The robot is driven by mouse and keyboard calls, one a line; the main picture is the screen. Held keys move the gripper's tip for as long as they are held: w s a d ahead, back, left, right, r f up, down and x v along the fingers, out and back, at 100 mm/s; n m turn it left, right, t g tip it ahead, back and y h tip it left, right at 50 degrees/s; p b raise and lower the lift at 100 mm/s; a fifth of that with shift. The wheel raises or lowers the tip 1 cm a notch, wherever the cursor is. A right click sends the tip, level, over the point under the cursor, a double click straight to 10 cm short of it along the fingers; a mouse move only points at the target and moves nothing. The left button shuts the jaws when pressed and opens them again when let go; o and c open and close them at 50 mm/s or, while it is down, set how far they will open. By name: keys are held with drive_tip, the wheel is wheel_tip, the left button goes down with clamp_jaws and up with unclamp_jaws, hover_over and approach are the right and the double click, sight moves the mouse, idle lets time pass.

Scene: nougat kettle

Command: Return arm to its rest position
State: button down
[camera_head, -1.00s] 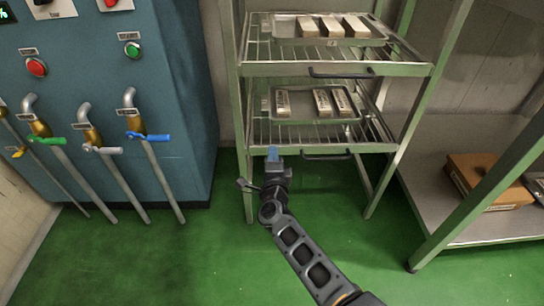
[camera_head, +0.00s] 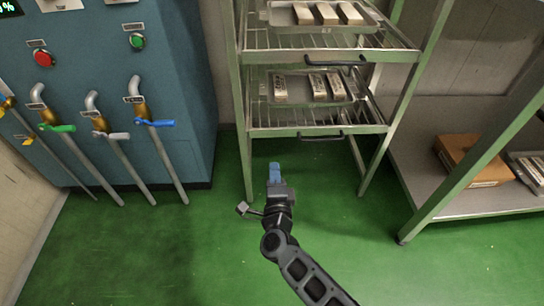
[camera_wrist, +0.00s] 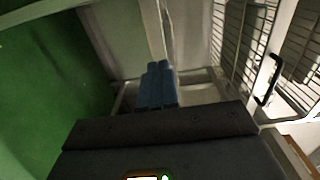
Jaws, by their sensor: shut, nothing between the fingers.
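My gripper (camera_head: 274,172) is in front of the lower part of the green rack in the head view, below its lower shelf. Its blue fingers point away from me. In the wrist view the two blue fingers (camera_wrist: 158,85) lie side by side, shut, with nothing between them. My arm reaches in from the bottom of the head view, bent at the wrist.
A green rack (camera_head: 243,110) holds two trays of wrapped bars on wire shelves with black handles. A blue cabinet (camera_head: 185,90) with buttons, pipes and coloured valve levers stands left. A right-hand shelf (camera_head: 415,180) bears a cardboard box (camera_head: 470,160). Green floor (camera_head: 150,250) is open in front.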

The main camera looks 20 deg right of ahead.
drive_tip(key=shift+s, duration=0.25)
drive_tip(key=s+d+r+n+y, duration=0.15)
drive_tip(key=s+n, duration=0.35)
drive_tip(key=s, duration=0.6)
drive_tip(key=s+d+r+n+y, duration=0.1)
drive_tip(key=s+r+n+y, duration=0.2)
drive_tip(key=s, duration=0.7)
drive_tip(key=s+d+r+n, duration=0.1)
drive_tip(key=s+r+n, duration=0.1)
drive_tip(key=s+n, duration=0.65)
drive_tip(key=s+r+n+g+y, duration=0.15)
drive_tip(key=s+r+n, duration=0.35)
drive_tip(key=s+r, duration=0.95)
wheel_tip(320, 180, up, 25)
drive_tip(key=p, duration=2.5)
drive_tip(key=shift+s+a+g+p, duration=0.2)
drive_tip(key=shift+s+g+p, duration=0.15)
drive_tip(key=shift+g+p, duration=0.1)
drive_tip(key=shift+d+f, duration=0.1)
drive_tip(key=shift+f, duration=0.05)
